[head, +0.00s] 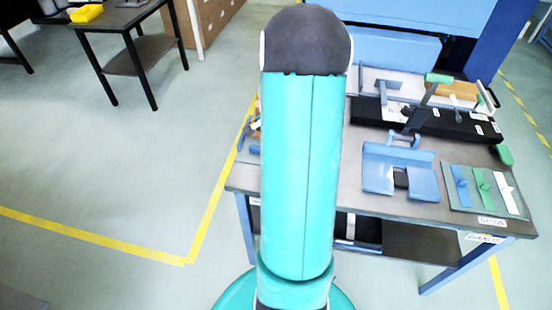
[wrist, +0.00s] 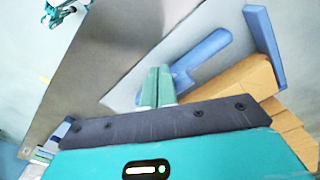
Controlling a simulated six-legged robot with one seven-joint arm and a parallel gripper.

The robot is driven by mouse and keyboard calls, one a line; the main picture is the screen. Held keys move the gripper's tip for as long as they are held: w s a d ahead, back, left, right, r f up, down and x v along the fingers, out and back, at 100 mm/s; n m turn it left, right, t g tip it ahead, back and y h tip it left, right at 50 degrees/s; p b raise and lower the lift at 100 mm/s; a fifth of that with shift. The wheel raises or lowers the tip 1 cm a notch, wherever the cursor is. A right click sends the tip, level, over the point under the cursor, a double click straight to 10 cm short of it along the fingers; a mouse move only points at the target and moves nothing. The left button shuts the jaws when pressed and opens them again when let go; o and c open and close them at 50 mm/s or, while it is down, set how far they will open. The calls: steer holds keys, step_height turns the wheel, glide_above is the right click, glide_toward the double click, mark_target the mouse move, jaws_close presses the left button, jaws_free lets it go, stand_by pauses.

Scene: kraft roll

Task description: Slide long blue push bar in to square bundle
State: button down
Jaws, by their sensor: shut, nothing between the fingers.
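In the wrist view, my gripper (wrist: 157,88) has pale green fingers pressed together, with nothing held between them. A long, straight blue bar (wrist: 265,47) lies to the right of the fingers, clear of them. A blue handle-shaped piece (wrist: 202,60) lies on a pale board just beyond and right of the fingertips; I cannot tell whether it joins the bar. Tan bundles (wrist: 238,84) sit right of the fingers, near the bar's lower end; their full outline is hidden by my gripper body. In the head view, my arm hides the gripper and that part of the table.
The grey worktable (head: 430,211) holds a blue tray (head: 380,178), a board with blue, green and white strips (head: 482,182), and a long black tray (head: 440,121). A tan block (head: 452,91) lies at the back. Open floor is left of the table.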

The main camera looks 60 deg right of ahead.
steer(key=shift+s+a, duration=0.25)
steer(key=shift+a, duration=0.35)
steer(key=shift+s+a, duration=0.25)
steer(key=shift+a, duration=0.3)
step_height(320, 180, up, 7)
stand_by(0.4)
steer(key=w+a+r+n+t+h, duration=0.1)
steer(key=w+a+r+n, duration=0.1)
steer(key=a+r+n, duration=0.5)
steer(key=w+a+r+n+t, duration=0.1)
steer(key=w+a+r+n, duration=0.2)
steer(key=a, duration=0.8)
steer(key=s+a+r+n+t, duration=0.1)
steer(key=s+a+r+n, duration=0.2)
steer(key=a, duration=0.6)
steer(key=s+a+r+n+t+y, duration=0.1)
steer(key=s+a+r+n+t, duration=0.1)
steer(key=a+n, duration=0.4)
steer(key=s+a+r, duration=0.1)
steer(key=s+a, duration=0.1)
steer(key=shift+s+a+r+t, duration=0.3)
steer(key=shift+s+a+r, duration=0.05)
steer(key=shift+s+a, duration=0.05)
